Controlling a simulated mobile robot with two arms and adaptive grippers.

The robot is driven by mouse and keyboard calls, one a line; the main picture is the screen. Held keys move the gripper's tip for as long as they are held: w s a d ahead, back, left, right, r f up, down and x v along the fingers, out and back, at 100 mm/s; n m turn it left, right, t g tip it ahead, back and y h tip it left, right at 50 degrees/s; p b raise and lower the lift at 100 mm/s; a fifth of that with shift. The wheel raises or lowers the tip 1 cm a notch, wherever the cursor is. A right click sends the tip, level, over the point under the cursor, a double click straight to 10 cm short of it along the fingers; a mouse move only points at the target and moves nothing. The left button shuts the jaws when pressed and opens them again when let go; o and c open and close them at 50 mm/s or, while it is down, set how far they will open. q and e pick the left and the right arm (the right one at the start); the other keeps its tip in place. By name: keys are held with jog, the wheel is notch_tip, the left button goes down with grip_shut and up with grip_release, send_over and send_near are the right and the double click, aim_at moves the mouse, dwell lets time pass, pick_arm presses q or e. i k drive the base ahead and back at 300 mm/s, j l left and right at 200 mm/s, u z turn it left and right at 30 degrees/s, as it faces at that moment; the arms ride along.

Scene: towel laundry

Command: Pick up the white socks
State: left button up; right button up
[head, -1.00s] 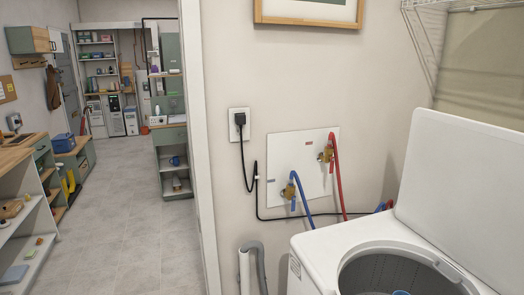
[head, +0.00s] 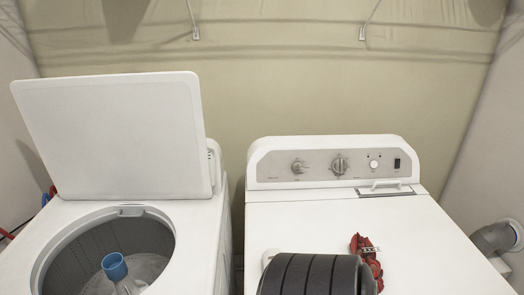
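No white socks can be made out for certain. A small white thing (head: 268,257) shows on top of the dryer, at the left end of a dark ribbed roll, mostly hidden by it; I cannot tell if it is a sock. The white dryer (head: 450,245) stands at the right, its top in view. Neither of my grippers is in view.
The dark ribbed roll (head: 315,275) lies at the front of the dryer top. A crumpled red thing (head: 365,255) is beside it. At left stands a washer (head: 190,225) with its lid (head: 112,135) raised, a blue-topped post inside. The dryer top's right side is clear.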

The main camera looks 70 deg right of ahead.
aim_at(269, 254)
jog(key=z, duration=2.35)
jog(key=k+l, duration=0.1)
jog(key=l, duration=0.35)
jog(key=l+u, duration=0.1)
jog(key=l, duration=0.3)
jog(key=k, duration=0.05)
